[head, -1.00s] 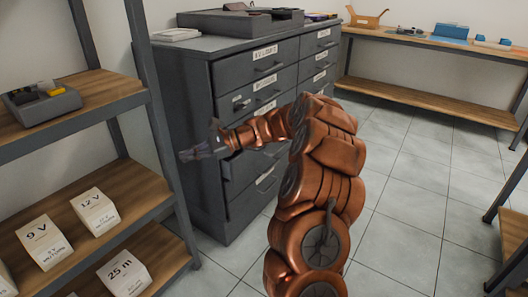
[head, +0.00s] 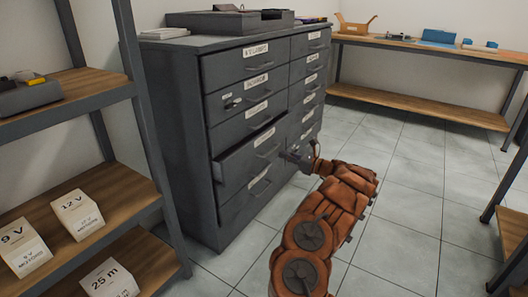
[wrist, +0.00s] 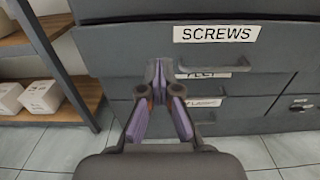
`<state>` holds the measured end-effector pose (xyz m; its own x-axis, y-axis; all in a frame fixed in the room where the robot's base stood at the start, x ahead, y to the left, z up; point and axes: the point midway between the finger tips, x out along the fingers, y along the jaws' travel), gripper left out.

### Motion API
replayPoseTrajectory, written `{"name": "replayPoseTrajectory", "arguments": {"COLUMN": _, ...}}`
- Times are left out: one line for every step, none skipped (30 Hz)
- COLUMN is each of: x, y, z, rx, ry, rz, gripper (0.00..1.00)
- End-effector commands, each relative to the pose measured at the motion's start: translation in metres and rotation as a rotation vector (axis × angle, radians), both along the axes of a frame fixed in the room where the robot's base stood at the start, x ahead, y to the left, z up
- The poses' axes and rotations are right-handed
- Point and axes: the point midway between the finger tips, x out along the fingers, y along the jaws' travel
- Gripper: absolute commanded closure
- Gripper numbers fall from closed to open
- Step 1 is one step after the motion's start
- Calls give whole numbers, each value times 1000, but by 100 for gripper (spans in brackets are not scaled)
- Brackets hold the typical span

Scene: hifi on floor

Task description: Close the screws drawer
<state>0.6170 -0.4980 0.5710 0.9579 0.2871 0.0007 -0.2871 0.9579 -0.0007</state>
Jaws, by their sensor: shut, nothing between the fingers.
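The screws drawer (head: 238,170) sits partly pulled out of the left column of the dark grey cabinet (head: 178,130), its open top showing a narrow gap. In the wrist view its front (wrist: 120,45) carries a white SCREWS label (wrist: 216,33), with a bar handle below. My gripper (head: 287,155) is in front of the drawer, near its right side. In the wrist view my gripper (wrist: 158,68) has its purple-padded fingers shut together and empty, against the drawer front in the picture. I cannot tell whether they touch it.
A shelf rack (head: 70,90) with labelled boxes (head: 78,213) stands close on the left. A grey tray unit (head: 230,22) rests on the cabinet top. A wooden bench (head: 430,50) stands along the back wall. The tiled floor (head: 410,190) to the right is clear.

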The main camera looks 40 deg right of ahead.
Motion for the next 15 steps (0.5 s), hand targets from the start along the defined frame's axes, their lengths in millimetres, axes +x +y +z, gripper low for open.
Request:
{"name": "replayPoseTrajectory", "arguments": {"x": 4, "y": 1, "z": -1, "rx": 0, "ry": 0, "rz": 1, "gripper": 100}}
{"name": "replayPoseTrajectory", "arguments": {"x": 6, "y": 2, "z": -1, "rx": 0, "ry": -1, "rz": 1, "gripper": 100}}
{"name": "replayPoseTrajectory", "arguments": {"x": 10, "y": 3, "z": -2, "rx": -1, "ry": 0, "rz": 1, "gripper": 100}}
{"name": "replayPoseTrajectory", "arguments": {"x": 14, "y": 5, "z": -2, "rx": -1, "ry": 0, "rz": 1, "gripper": 100}}
{"name": "replayPoseTrajectory", "arguments": {"x": 18, "y": 6, "z": -3, "rx": -1, "ry": 1, "rz": 1, "gripper": 100}}
{"name": "replayPoseTrajectory", "arguments": {"x": 25, "y": 8, "z": -3, "rx": 0, "ry": 1, "rz": 1, "gripper": 100}}
{"name": "replayPoseTrajectory", "arguments": {"x": 30, "y": 10, "z": -4, "rx": 0, "ry": 1, "rz": 1, "gripper": 100}}
{"name": "replayPoseTrajectory", "arguments": {"x": 35, "y": 12, "z": -4, "rx": -1, "ry": 2, "rz": 2, "gripper": 100}}
{"name": "replayPoseTrajectory", "arguments": {"x": 42, "y": 14, "z": -4, "rx": -1, "ry": 2, "rz": 3, "gripper": 100}}
{"name": "replayPoseTrajectory", "arguments": {"x": 47, "y": 16, "z": -4, "rx": 0, "ry": 1, "rz": 3, "gripper": 100}}
{"name": "replayPoseTrajectory", "arguments": {"x": 52, "y": 17, "z": -4, "rx": 0, "ry": 1, "rz": 3, "gripper": 100}}
{"name": "replayPoseTrajectory", "arguments": {"x": 59, "y": 20, "z": -5, "rx": -1, "ry": 2, "rz": 4, "gripper": 100}}
{"name": "replayPoseTrajectory", "arguments": {"x": 64, "y": 21, "z": -5, "rx": 1, "ry": 1, "rz": 5, "gripper": 100}}
{"name": "replayPoseTrajectory", "arguments": {"x": 69, "y": 23, "z": -5, "rx": 2, "ry": 2, "rz": 5, "gripper": 100}}
{"name": "replayPoseTrajectory", "arguments": {"x": 76, "y": 25, "z": -5, "rx": 0, "ry": 2, "rz": 4, "gripper": 100}}
